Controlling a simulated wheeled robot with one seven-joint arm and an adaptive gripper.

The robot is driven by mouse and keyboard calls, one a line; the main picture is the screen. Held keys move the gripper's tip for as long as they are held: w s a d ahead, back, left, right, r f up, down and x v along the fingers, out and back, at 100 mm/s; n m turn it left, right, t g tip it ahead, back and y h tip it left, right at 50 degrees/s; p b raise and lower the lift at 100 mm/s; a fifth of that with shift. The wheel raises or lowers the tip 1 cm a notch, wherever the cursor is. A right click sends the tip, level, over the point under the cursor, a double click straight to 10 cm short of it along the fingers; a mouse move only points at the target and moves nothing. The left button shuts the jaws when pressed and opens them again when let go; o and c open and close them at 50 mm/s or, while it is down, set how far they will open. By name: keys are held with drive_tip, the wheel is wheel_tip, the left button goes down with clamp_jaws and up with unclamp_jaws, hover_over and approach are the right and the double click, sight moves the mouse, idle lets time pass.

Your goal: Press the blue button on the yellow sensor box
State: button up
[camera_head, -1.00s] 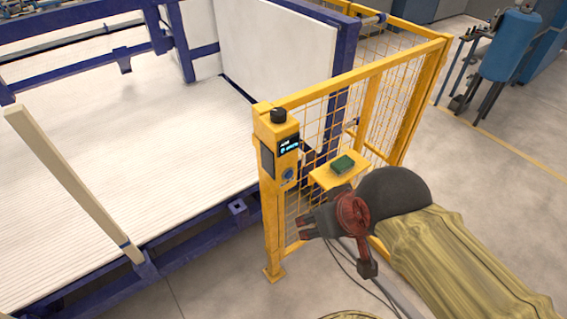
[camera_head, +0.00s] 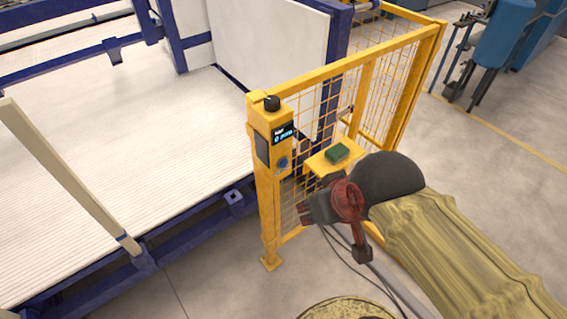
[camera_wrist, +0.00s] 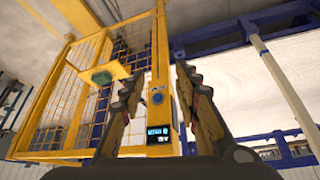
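The yellow sensor box (camera_head: 262,128) sits on top of a yellow fence post, with a black knob on top and a small lit display on its face. The round blue button (camera_head: 283,163) is below the display. In the wrist view the blue button (camera_wrist: 157,97) appears between my fingers, with the display (camera_wrist: 158,133) beneath it in that picture. My gripper (camera_head: 304,213) is below and right of the button in the head view, apart from the box. In the wrist view my gripper (camera_wrist: 154,78) has its two fingers spread, with nothing held.
A yellow mesh fence (camera_head: 372,97) runs back from the post. A small yellow shelf with a green block (camera_head: 338,152) sticks out near my arm. A white slatted platform (camera_head: 110,160) with blue framing is at left. Open floor (camera_head: 480,190) is at right.

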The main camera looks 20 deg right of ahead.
clamp_jaws()
idle(1.4)
